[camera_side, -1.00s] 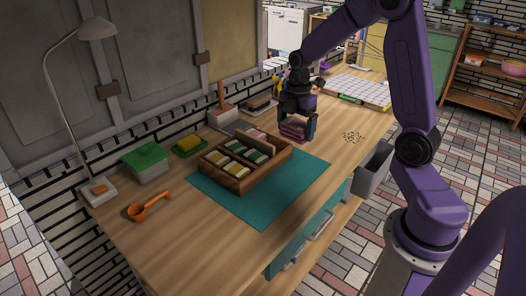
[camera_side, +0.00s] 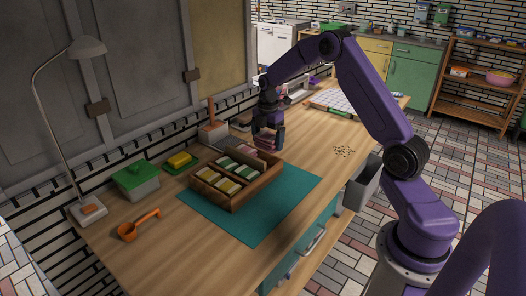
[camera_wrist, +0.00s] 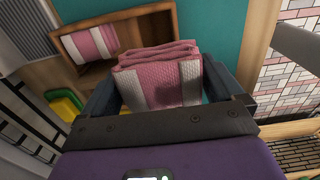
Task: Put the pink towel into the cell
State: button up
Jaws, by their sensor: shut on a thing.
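My gripper (camera_side: 268,138) is shut on a folded pink towel with white stripes. It holds the towel (camera_side: 265,144) at the far right end of the wooden divided box (camera_side: 250,196). In the wrist view the held towel (camera_wrist: 160,78) sits between both fingers of my gripper (camera_wrist: 160,90), with the box (camera_wrist: 115,18) beyond it at upper left. There another pink and white towel (camera_wrist: 92,44) lies in the box, with bare wood of a cell (camera_wrist: 148,30) beside it. Green and yellow striped towels (camera_side: 228,186) fill other cells. Clearance below the held towel is hard to tell.
The box rests on a teal mat (camera_side: 260,218). A green-lidded box (camera_side: 137,180), an orange ladle (camera_side: 130,230), a yellow sponge on a green dish (camera_side: 180,160) and a lamp (camera_side: 88,48) stand to the left. Dark crumbs (camera_side: 344,151) lie on the right, around clear tabletop.

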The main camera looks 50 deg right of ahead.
aim_at(264, 154)
jog(key=shift+w+d+f, duration=0.25)
jog(key=shift+w+f, duration=0.5)
jog(key=shift+f, duration=0.15)
jog(key=shift+w+d+f, duration=0.25)
jog(key=shift+w+f, duration=0.45)
jog(key=shift+f, duration=1.65)
jog(key=shift+s+f, duration=0.1)
jog(key=shift+f, duration=0.55)
jog(key=o, duration=0.7)
jog(key=shift+c, duration=0.2)
jog(key=shift+f, duration=0.1)
jog(key=shift+s, duration=0.1)
